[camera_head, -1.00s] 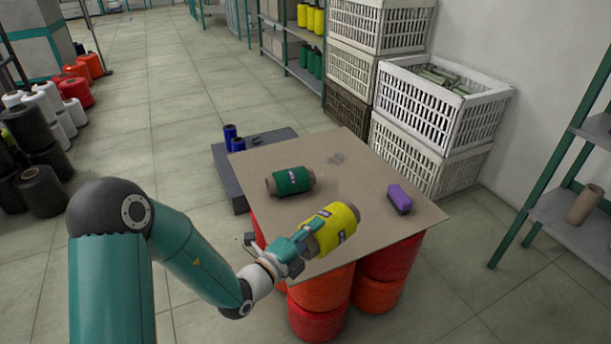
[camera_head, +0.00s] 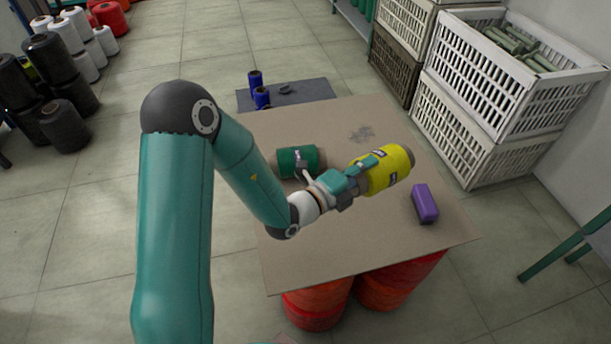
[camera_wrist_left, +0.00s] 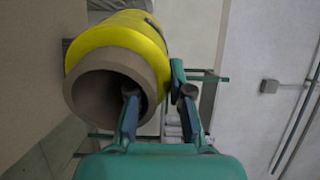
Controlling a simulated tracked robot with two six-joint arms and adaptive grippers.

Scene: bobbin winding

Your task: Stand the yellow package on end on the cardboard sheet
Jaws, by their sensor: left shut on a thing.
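The yellow package (camera_head: 390,168), a wound bobbin on a brown tube, is on its side above the cardboard sheet (camera_head: 350,245), its axis running left to right. I cannot tell whether it touches the sheet. My left gripper (camera_head: 365,175) is shut on its near end. In the left wrist view, one finger of the gripper (camera_wrist_left: 160,95) sits in the mouth of the tube and the other is outside the yellow package (camera_wrist_left: 125,38). The package's far end is hidden there. My right gripper is not in view.
A green bobbin (camera_head: 298,162) lies on the sheet left of my gripper, and a purple block (camera_head: 425,203) lies at right. Red bobbins (camera_head: 318,305) hold the sheet up. White crates (camera_head: 505,80) stand at the right. The sheet's front part is bare.

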